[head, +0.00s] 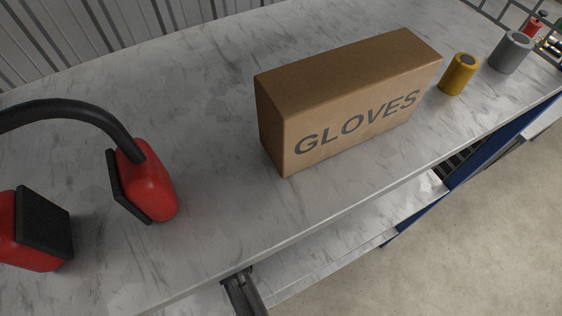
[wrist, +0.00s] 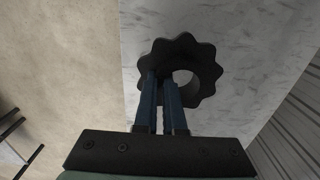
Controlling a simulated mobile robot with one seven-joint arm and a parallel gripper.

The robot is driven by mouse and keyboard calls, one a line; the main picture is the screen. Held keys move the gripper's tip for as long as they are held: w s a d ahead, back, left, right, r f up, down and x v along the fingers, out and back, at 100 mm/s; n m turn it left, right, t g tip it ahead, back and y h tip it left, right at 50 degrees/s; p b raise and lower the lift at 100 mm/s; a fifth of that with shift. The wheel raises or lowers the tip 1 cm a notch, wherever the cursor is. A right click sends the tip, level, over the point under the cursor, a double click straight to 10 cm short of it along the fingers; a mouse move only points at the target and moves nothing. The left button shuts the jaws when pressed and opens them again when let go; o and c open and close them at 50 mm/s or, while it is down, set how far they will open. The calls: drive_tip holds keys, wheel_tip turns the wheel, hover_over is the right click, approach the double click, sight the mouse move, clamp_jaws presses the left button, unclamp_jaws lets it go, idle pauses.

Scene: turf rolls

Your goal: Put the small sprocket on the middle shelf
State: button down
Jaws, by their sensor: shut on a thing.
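The small sprocket (wrist: 180,52) is a dark, toothed ring with a round hole, seen in the wrist view. My gripper (wrist: 161,85) is shut on it, its two blue fingers gripping the ring's near left part. The sprocket appears in front of a pale marbled surface (wrist: 240,38); I cannot tell if it touches it. In the head view a lower marbled shelf (head: 345,232) shows beneath the marbled top (head: 215,235). I cannot tell whether this is the middle shelf. The sprocket is not visible in the head view.
On the top stand a GLOVES box (head: 345,105), red ear defenders (head: 150,180), a yellow cylinder (head: 459,76) and a grey cylinder (head: 510,53). A dark bar (head: 243,295) shows at the top's front edge. Open floor (head: 480,235) lies to the right.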

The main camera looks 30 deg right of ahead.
drive_tip(key=f, duration=0.4)
drive_tip(key=shift+w+f, duration=0.25)
drive_tip(key=shift+f, duration=0.1)
drive_tip(key=shift+w+f+b, duration=0.1)
drive_tip(key=shift+f+b, duration=0.35)
drive_tip(key=shift+f, duration=2.1)
drive_tip(key=shift+f, duration=0.15)
drive_tip(key=c, duration=1)
unclamp_jaws()
